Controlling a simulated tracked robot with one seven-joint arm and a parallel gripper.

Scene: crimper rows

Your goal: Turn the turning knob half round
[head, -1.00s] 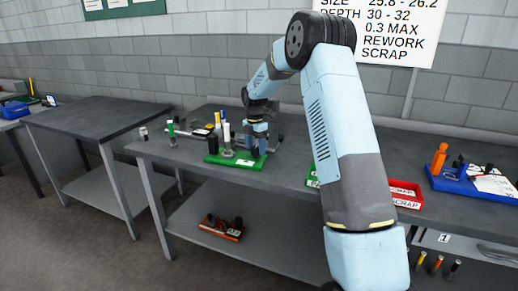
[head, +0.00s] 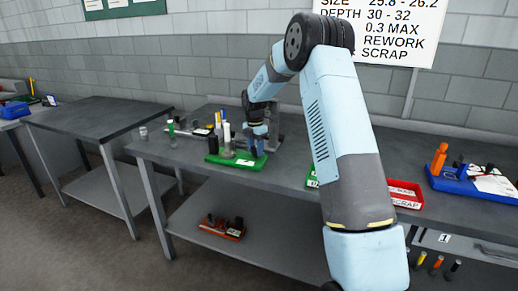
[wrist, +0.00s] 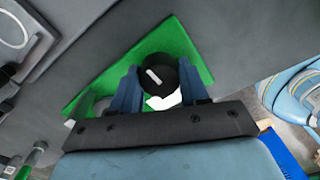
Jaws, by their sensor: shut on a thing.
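The turning knob (wrist: 160,70) is black and round with a white pointer line, seen from above in the wrist view. The line slants from upper left to lower right. The knob sits over a green base (wrist: 190,36), which also shows on the bench in the head view (head: 222,160). My gripper (wrist: 158,84) has its two blue fingers on either side of the knob, shut on it. In the head view my gripper (head: 257,146) points down at the right part of the green base, and its fingers hide the knob there.
Several upright bottles and pens (head: 226,138) stand close to the left of my gripper. A red scrap tray (head: 405,195) and a blue tray (head: 460,184) lie to the right on the bench (head: 290,165). A red tray (head: 222,228) is on the shelf below.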

